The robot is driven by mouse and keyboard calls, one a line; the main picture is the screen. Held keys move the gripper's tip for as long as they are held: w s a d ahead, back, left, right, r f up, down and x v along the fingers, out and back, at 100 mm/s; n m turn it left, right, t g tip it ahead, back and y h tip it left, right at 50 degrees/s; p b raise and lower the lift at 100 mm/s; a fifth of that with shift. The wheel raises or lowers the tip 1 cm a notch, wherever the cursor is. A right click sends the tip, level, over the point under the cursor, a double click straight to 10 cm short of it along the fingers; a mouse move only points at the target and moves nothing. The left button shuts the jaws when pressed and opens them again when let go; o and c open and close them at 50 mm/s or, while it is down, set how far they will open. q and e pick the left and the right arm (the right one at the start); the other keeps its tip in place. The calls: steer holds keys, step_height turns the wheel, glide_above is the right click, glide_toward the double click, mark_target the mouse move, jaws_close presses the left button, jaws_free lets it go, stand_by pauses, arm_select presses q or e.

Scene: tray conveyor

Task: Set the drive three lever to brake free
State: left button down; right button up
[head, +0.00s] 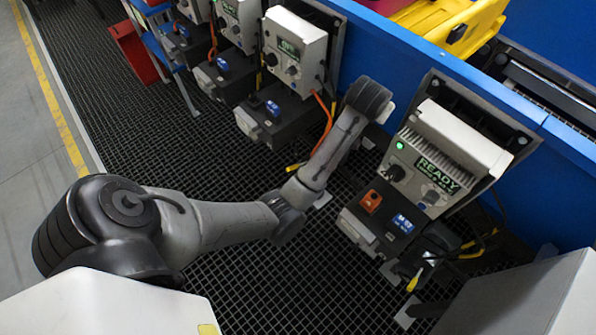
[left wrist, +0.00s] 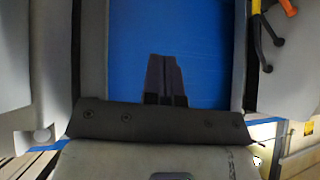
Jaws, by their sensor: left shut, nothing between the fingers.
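The nearest drive unit has a grey box with a lit "READY" display (head: 438,172) and a green lamp, above a dark motor with a blue label (head: 403,223) and an orange block (head: 370,201). A small lever-like part with a yellow end (head: 414,279) sits low beside that motor. I cannot read which drive is number three. My left arm reaches between this unit and the one further back. Its gripper is hidden by the wrist in the head view. In the left wrist view my left gripper (left wrist: 164,78) is shut and empty, over a blue surface (left wrist: 205,50).
Several similar drive units stand in a row towards the back, one with a lit display (head: 289,48). Orange cables (head: 326,120) hang between them. A blue conveyor wall (head: 410,62) runs behind. Dark grating (head: 270,285) covers the floor. A red bin (head: 136,50) stands at the far left.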

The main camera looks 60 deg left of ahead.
mark_target(294, 168)
arm_select(q)
steer(key=w+a+f+n+g+b, duration=0.1)
steer(key=a+f+n+g, duration=0.3)
steer(key=f, duration=0.6)
steer(key=s+a+f+n+g+y, duration=0.1)
steer(key=s+f+n+g, duration=0.8)
steer(key=f, duration=0.5)
steer(key=shift+s+a+f+n+g+y, duration=0.15)
steer(key=shift+s+a+n+g+y, duration=0.25)
steer(key=shift+n, duration=0.4)
arm_select(e)
steer(key=shift+f, duration=0.95)
arm_select(q)
steer(key=b+x, duration=0.4)
steer(key=x, duration=1)
steer(key=shift+w+f, duration=0.1)
arm_select(e)
step_height(294, 168, down, 4)
steer(key=shift+r, duration=0.1)
arm_select(q)
steer(key=shift+d+t, duration=0.1)
steer(key=shift+t, duration=0.2)
